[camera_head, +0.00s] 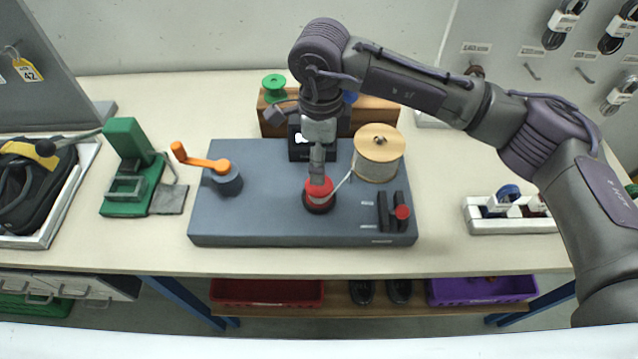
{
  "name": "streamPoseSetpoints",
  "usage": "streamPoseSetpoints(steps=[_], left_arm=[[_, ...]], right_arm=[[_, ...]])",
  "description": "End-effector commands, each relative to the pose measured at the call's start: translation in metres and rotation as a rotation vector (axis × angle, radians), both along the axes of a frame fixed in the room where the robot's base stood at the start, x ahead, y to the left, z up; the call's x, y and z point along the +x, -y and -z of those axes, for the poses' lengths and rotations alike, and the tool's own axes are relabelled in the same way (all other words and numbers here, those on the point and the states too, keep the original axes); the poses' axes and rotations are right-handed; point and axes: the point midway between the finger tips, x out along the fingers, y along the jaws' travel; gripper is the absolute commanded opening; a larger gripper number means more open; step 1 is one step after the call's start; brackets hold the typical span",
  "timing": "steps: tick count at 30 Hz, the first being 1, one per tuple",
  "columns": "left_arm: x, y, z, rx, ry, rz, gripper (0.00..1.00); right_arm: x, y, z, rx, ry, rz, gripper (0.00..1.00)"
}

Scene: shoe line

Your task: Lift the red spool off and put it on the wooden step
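The red spool (319,196) sits on a dark round holder on the grey board (270,226), with a pale strand running from it up to the large wooden-topped reel (377,165). My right gripper (317,178) points straight down at the top of the red spool, its fingertips meeting or overlapping it in the picture. The fingers show edge-on, so I cannot tell whether they grip it. The wooden step (383,112) stands behind the board, partly hidden by my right arm. My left gripper is not in view.
A green spool (274,87) stands on the step's left part; a blue one (349,97) is mostly hidden behind my arm. An orange crank (205,164) is on the board's left, a red-knobbed block (402,212) on its right. A green press (130,160) stands further left.

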Motion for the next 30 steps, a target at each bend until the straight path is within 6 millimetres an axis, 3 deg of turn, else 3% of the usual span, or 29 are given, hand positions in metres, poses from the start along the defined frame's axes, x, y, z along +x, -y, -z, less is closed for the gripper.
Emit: streamPoseSetpoints(steps=[6, 14, 21, 30], left_arm=[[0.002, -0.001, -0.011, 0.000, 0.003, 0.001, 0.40], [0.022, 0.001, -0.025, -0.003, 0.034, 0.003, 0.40], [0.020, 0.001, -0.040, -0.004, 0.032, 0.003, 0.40], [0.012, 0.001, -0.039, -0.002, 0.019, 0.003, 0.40]], right_arm=[[-0.001, 0.000, 0.035, 0.001, -0.003, -0.001, 0.88], [-0.004, 0.001, 0.053, 0.002, -0.005, 0.000, 0.88], [-0.007, 0.002, 0.088, 0.003, -0.003, 0.000, 0.88], [-0.006, 0.002, 0.096, 0.003, -0.001, -0.001, 0.88]])
